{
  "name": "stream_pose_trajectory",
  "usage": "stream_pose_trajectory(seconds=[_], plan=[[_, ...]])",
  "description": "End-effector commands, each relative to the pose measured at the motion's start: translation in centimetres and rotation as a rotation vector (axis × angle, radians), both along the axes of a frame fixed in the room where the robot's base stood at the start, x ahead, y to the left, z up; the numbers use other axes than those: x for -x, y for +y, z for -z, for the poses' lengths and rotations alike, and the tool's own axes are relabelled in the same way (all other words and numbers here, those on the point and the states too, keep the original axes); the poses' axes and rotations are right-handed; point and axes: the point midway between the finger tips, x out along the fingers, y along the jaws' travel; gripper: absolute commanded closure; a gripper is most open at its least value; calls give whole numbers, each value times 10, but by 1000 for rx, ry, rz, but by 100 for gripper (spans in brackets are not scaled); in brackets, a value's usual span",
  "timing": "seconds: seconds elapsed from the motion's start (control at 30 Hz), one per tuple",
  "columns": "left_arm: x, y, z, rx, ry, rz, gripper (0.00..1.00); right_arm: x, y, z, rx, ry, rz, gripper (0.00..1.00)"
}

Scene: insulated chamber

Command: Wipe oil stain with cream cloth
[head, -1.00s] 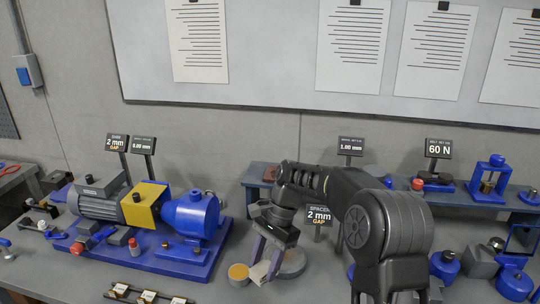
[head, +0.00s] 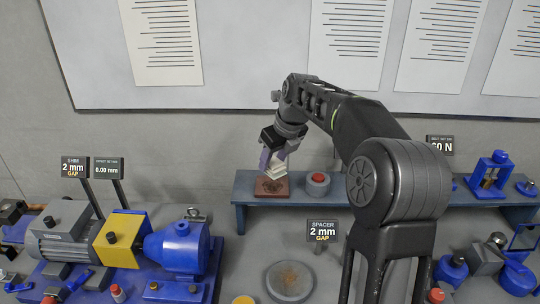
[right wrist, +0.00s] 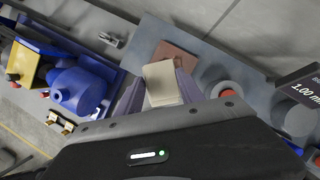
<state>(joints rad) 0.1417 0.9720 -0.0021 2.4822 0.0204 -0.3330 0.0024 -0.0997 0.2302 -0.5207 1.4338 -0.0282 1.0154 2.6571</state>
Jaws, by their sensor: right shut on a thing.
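My right gripper (head: 273,160) is shut on a folded cream cloth (head: 279,170). It holds the cloth by the back edge of a reddish-brown square plate (head: 256,195) on the raised shelf. The plate's top carries a dark stain (head: 270,187). In the right wrist view the cloth (right wrist: 160,74) sits between the fingers and overlaps part of the plate (right wrist: 178,54). I cannot tell whether the cloth touches the plate. A round grey disc (head: 290,268) with a brownish mark lies lower on the bench. My left gripper is out of view.
The blue-grey shelf (head: 350,197) also bears a grey round part with a red top (head: 317,185). A spacer sign (head: 321,231) stands in front of it. A blue pump (head: 177,245) and motor stand at left. The wall behind is close.

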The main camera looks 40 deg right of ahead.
Motion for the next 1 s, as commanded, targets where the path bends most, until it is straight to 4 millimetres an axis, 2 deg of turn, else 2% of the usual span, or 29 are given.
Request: stream_pose_trajectory(seconds=[0.33,0.73,1.0], plan=[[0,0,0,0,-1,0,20,0,0,8,-1,0,-2,100],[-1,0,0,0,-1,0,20,0,1,47,-1,3,-4,100],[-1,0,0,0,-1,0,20,0,1,60,-2,1,-3,100]])
